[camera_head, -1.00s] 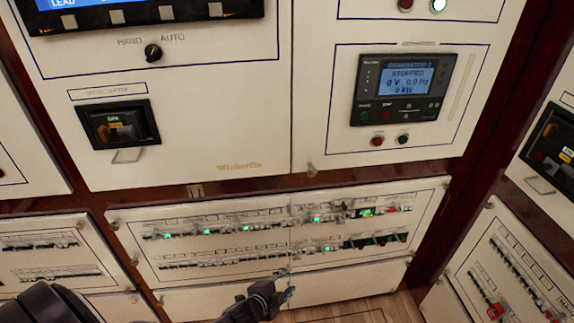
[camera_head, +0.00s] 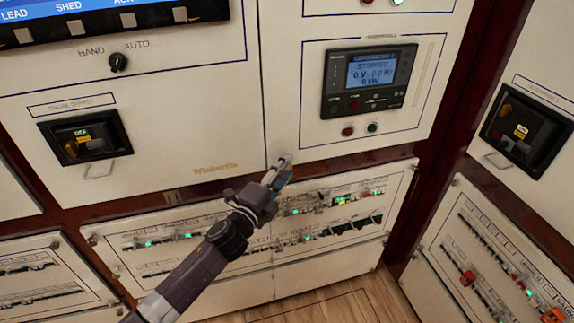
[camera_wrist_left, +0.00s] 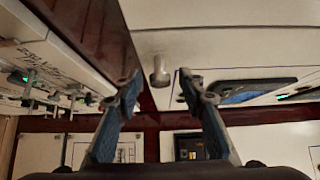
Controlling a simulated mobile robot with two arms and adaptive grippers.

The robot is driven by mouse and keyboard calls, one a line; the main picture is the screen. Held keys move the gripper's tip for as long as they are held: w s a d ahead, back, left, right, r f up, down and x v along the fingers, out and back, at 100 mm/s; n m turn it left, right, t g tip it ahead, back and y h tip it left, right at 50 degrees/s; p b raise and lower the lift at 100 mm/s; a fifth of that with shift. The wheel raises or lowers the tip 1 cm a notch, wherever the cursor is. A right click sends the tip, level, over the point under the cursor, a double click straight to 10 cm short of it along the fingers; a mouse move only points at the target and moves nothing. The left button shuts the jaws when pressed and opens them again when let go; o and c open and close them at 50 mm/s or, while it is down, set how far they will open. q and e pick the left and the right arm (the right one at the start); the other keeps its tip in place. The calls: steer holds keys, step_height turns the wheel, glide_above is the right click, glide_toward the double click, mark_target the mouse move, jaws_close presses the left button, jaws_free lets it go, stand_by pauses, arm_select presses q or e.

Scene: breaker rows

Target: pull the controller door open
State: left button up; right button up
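The controller door (camera_head: 390,140) is a cream panel with a lit controller screen (camera_head: 372,70) reading STOPPED, and it looks shut. Its small metal knob (camera_wrist_left: 160,72) sticks out near the lower left corner of the door. My left gripper (camera_head: 281,170) is at that corner in the head view and hides most of the knob there. In the left wrist view my left gripper (camera_wrist_left: 160,88) is open, with the knob between and just beyond its fingertips. I cannot see it touching the knob. My right gripper is not in view.
Breaker rows with small levers and green lights (camera_head: 330,205) lie just below the door, under my left arm. A cream panel (camera_head: 190,130) with a breaker (camera_head: 85,137) adjoins on the left. Another cabinet (camera_head: 520,80) stands at the right. Wooden floor (camera_head: 350,305) shows below.

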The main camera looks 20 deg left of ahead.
arm_select(q)
steer(key=shift+w+d, duration=0.2)
steer(key=shift+w, duration=0.65)
jaws_close()
